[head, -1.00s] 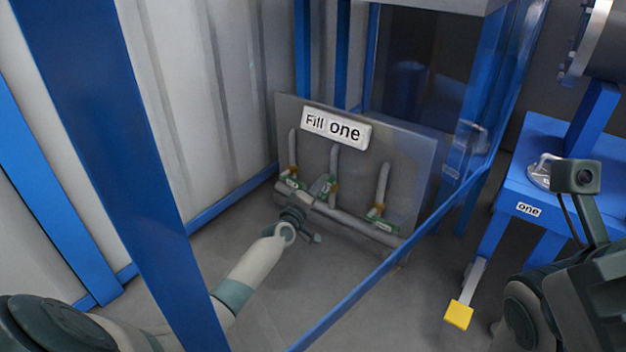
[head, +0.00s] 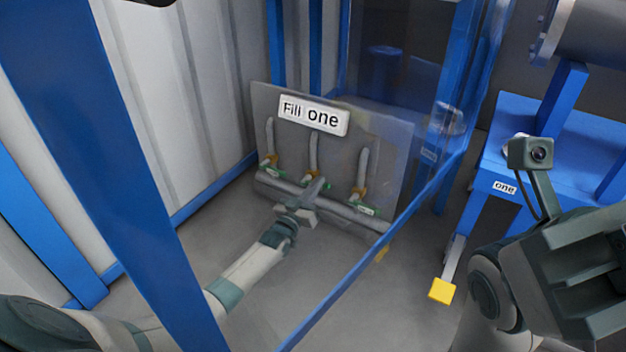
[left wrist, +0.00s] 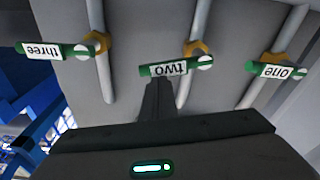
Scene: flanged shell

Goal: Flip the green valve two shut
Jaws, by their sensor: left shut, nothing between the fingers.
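The green valve handle labelled two (left wrist: 160,69) is the middle of three in the left wrist view, upside down there. It lies crosswise to its grey pipe, beside an orange-brown fitting. My left gripper (left wrist: 157,98) is shut and empty. Its fingertips are just below the handle in that view; I cannot tell whether they touch it. In the head view my left gripper (head: 316,190) is in front of the middle pipe and partly hides valve two.
Green handles three (left wrist: 45,50) and one (left wrist: 275,70) flank it, also crosswise. A "Fill one" sign (head: 313,115) tops the grey panel. A blue frame post (head: 110,160) and a slanting blue bar (head: 375,265) border the space. My right arm is at lower right.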

